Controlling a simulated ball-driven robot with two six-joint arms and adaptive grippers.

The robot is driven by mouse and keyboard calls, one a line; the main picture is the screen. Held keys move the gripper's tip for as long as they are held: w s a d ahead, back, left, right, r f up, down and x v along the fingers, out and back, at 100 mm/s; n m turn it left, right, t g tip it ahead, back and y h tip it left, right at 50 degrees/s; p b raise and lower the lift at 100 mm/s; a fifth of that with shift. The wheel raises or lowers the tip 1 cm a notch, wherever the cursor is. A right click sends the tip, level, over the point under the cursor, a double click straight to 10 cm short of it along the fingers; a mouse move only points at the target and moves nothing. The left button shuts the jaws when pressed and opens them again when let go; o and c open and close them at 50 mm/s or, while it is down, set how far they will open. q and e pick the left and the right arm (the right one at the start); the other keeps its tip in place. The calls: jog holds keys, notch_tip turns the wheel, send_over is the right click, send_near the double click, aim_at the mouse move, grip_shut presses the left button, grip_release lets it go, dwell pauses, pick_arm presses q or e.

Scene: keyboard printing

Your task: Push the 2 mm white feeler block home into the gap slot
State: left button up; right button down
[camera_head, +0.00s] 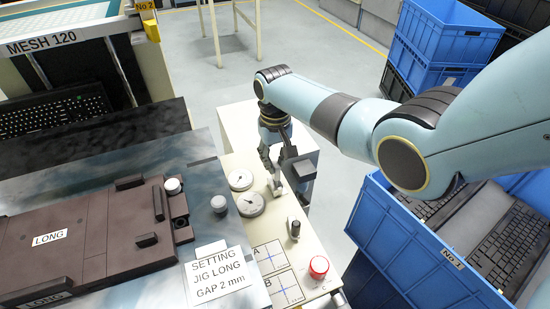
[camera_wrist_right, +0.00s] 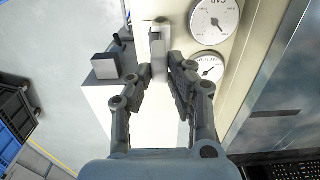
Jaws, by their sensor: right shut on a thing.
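My right gripper (camera_head: 272,163) points down over the cream panel beside the jig. The pale piece also shows below the fingers in the head view (camera_head: 275,187). I cannot tell whether it touches the panel. The brown setting jig (camera_head: 95,225), labelled LONG, lies to the left. A label (camera_head: 217,272) reads SETTING JIG LONG GAP 2 mm. I cannot make out the gap slot clearly. My left gripper is not in view.
A small lever (camera_head: 293,228) and a red button (camera_head: 319,266) are nearer. A blue crate (camera_head: 415,255) holds keyboards at right.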

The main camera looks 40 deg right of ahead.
jog(key=shift+f+b, duration=0.6)
jog(key=shift+f, duration=0.4)
jog(key=c, duration=1.2)
grip_release()
jog(key=shift+o, duration=0.2)
notch_tip(320, 180, up, 6)
jog(key=p, duration=0.7)
jog(key=shift+r, duration=0.2)
jog(key=shift+f, duration=0.2)
jog(key=shift+r, duration=0.1)
notch_tip(320, 180, up, 12)
